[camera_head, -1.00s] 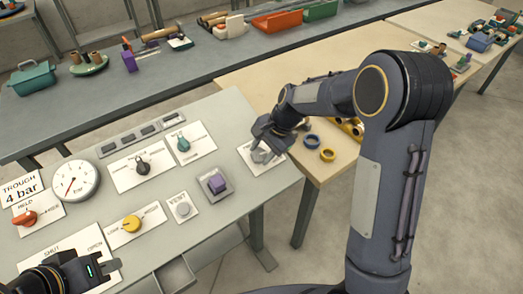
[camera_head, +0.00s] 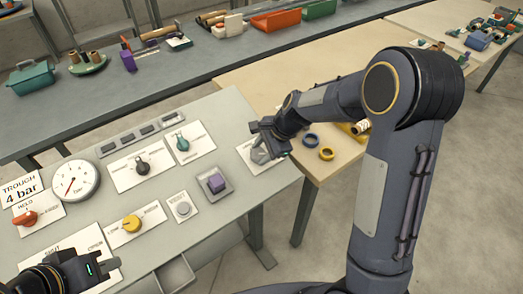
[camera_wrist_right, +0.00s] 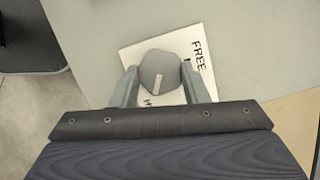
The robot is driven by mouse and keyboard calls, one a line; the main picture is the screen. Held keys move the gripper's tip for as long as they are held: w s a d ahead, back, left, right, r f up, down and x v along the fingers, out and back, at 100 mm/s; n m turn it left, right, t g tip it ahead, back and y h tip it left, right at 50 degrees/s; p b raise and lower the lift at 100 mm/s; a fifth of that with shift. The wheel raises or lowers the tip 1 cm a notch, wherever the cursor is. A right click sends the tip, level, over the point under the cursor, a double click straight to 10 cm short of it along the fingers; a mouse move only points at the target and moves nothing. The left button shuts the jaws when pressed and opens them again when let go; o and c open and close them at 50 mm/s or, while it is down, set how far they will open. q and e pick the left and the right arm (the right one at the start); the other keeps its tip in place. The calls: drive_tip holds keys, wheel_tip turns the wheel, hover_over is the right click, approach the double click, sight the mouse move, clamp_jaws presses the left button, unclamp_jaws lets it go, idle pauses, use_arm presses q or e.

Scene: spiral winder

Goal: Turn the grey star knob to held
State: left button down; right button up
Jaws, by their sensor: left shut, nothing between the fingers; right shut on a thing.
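The grey star knob (camera_wrist_right: 160,68) sits on a white plate (camera_wrist_right: 197,42) in the right wrist view. "FREE" shows at the plate's right; another label below the knob is mostly hidden. The knob's pale pointer line slants down and slightly left, towards that hidden label. My right gripper (camera_wrist_right: 159,78) has a finger on each side of the knob and is shut on it. In the head view the right gripper (camera_head: 268,147) covers part of the knob (camera_head: 260,156) at the panel's right end. My left gripper (camera_head: 113,265) is shut and empty above the panel's lower left.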

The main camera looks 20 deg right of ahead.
drive_tip(key=o, duration=1)
drive_tip(key=shift+c, duration=0.2)
drive_tip(key=v, duration=0.8)
drive_tip(key=s+d+r+n+t+y, duration=0.1)
drive_tip(key=s+r+n, duration=0.2)
drive_tip(key=s, duration=0.4)
drive_tip(key=s+d+r+n+t, duration=0.1)
drive_tip(key=s+r+n, duration=0.25)
drive_tip(key=s, duration=0.35)
drive_tip(key=s+f+n+h, duration=0.1)
drive_tip(key=s+f+n, duration=0.1)
drive_tip(key=s+n, duration=0.5)
drive_tip(key=s, duration=0.4)
drive_tip(key=shift+s+n+t+h, duration=0.3)
drive_tip(key=shift+n+t+h, duration=0.05)
drive_tip(key=shift+t+h, duration=0.05)
